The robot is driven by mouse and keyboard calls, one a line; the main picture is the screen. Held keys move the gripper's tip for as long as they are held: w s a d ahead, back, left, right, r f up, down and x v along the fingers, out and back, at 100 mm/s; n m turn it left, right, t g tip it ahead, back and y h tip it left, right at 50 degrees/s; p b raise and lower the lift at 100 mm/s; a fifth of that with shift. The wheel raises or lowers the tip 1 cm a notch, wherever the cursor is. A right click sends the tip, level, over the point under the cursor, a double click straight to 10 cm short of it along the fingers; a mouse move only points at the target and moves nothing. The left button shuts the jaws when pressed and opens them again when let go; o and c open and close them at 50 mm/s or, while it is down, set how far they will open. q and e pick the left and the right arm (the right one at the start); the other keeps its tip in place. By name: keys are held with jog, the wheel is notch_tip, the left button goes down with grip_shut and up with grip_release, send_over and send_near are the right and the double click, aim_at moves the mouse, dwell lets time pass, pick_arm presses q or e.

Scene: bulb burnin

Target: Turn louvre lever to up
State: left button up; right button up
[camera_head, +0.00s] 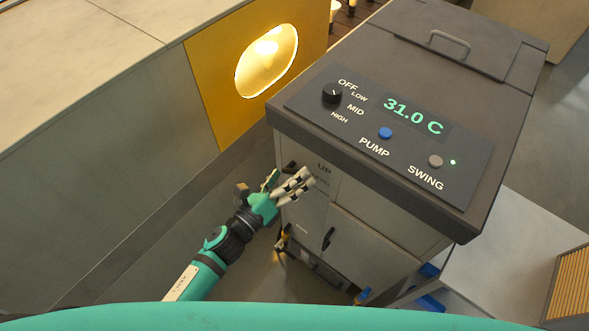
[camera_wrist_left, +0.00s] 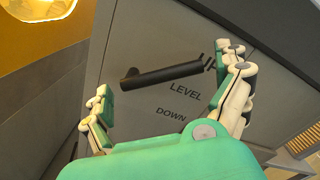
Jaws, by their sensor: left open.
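The louvre lever (camera_wrist_left: 165,74) is a black bar on the grey side panel of the cooler cabinet, seen in the left wrist view. Its round base is at the left, and its bar slants slightly upward to the right, with its free end beside the partly hidden UP label (camera_wrist_left: 208,62). The LEVEL label (camera_wrist_left: 184,88) and DOWN label (camera_wrist_left: 171,113) are below the bar. My left gripper (camera_head: 291,181) is open in front of this panel; its fingers show on either side of the lever in the wrist view.
The cabinet top (camera_head: 490,75) carries a panel with a black knob (camera_head: 332,93), a blue PUMP button (camera_head: 385,133), a grey SWING button (camera_head: 435,161) and a 31.0 C display. A yellow panel (camera_head: 207,98) with a lit round window stands left. A black door handle (camera_head: 328,238) is below.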

pick_arm(q)
jog(key=v, duration=1)
jog(key=s+a+f+n+g+y, duration=0.2)
jog(key=s+a+f+n+y, duration=0.15)
jog(key=f+n, duration=0.45)
jog(key=s+a+f+n+g+y, duration=0.2)
jog(key=a+f+n, duration=0.25)
jog(key=f, duration=0.85)
jog(key=s+a+f+n+g+y, duration=0.1)
jog(key=s+a+f+n+y, duration=0.15)
jog(key=f+n, duration=0.6)
jog(key=s+a+f+n+g+y, duration=0.1)
jog(key=s+f+n+g, duration=0.3)
jog(key=s+f, duration=0.4)
jog(key=s+a+f+n+g+y+b, duration=0.1)
jog(key=s+a+f+n+g, duration=0.2)
jog(key=s+f+n, duration=0.4)
jog(key=s+f+g, duration=0.1)
jog(key=s, duration=0.7)
jog(key=shift+s+f+n+g+y, duration=0.15)
jog(key=shift+f+n+g+y, duration=0.05)
jog(key=shift+n+g+y, duration=0.1)
